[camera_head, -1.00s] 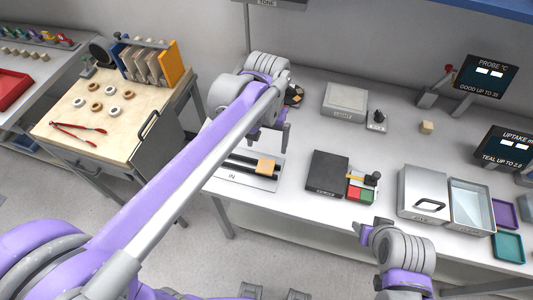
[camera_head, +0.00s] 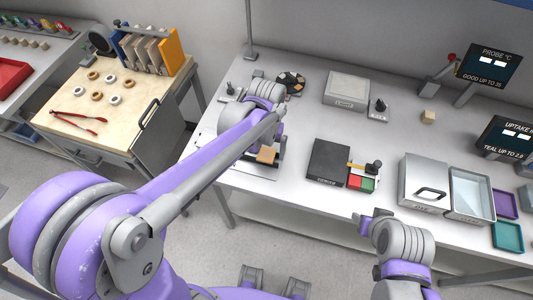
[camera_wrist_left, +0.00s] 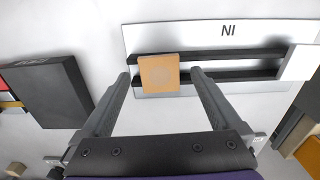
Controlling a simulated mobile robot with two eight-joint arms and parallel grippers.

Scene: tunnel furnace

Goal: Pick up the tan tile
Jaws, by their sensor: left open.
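The tan tile (camera_head: 266,155) lies across two dark rails on a pale plate (camera_head: 240,173) on the white bench. In the left wrist view the tile (camera_wrist_left: 159,80) shows flat and square, with the rails (camera_wrist_left: 225,57) running on to the right. My left gripper (camera_head: 265,147) is just above the tile, partly hidden by my own arm. In the wrist view its open fingers (camera_wrist_left: 160,75) lie on either side of the tile, with gaps; I cannot tell their exact height. My right gripper (camera_head: 369,219) is over the bench's front edge, away from the tile; its jaw opening is unclear.
A black box (camera_head: 328,162) and coloured blocks (camera_head: 362,183) stand to the right of the plate. A grey box (camera_head: 346,90) is behind. A lidded metal container (camera_head: 423,180) stands farther right. A wooden-topped cart (camera_head: 105,110) is at left.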

